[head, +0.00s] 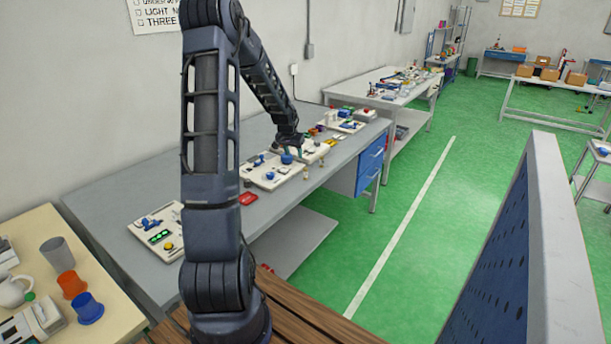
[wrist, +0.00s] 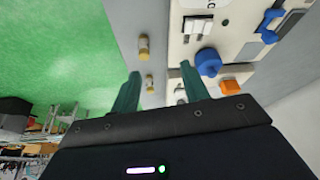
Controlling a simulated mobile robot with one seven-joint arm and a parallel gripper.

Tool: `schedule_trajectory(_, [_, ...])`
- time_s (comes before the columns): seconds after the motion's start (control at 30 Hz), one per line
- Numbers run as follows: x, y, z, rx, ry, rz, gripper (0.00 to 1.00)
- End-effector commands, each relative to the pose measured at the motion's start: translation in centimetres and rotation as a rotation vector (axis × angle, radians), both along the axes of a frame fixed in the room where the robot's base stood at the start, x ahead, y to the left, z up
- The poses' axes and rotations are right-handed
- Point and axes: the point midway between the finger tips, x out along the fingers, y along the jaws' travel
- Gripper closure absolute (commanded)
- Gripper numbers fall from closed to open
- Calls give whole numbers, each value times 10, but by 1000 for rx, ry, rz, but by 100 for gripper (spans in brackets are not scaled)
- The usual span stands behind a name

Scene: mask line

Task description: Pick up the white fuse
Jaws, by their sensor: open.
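My gripper (wrist: 160,70) is open and empty, its two green fingers spread apart. In the wrist view, two small upright cylinders with brassy parts stand on the grey bench beside a cream panel. The one farther from my gripper (wrist: 144,44) has a pale middle and looks like a fuse. The other (wrist: 149,82) shows between the fingers, nearer the left one, with no visible contact. I cannot tell for sure which is the white fuse. In the head view, my gripper (head: 288,143) is over the bench's panels, and a small cylinder (head: 307,173) stands near the bench's front edge.
Several similar panels line the grey bench (head: 110,205). A red item (head: 248,198) lies near its front edge. Green floor (head: 400,190) is open beyond the edge.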

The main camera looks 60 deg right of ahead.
Motion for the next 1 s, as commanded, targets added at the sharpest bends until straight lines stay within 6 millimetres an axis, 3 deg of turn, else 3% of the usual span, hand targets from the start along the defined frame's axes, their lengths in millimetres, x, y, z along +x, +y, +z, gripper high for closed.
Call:
schedule_trajectory(0.1, [-18,-19,-16,-4,11,-39,55])
schedule_trajectory(0.23, [-26,-28,-23,-9,13,-55,55])
schedule_trajectory(0.7, [-24,-47,-70,-7,15,-56,55])
schedule_trajectory(1.0, [-23,-52,-90,-6,15,-56,55])
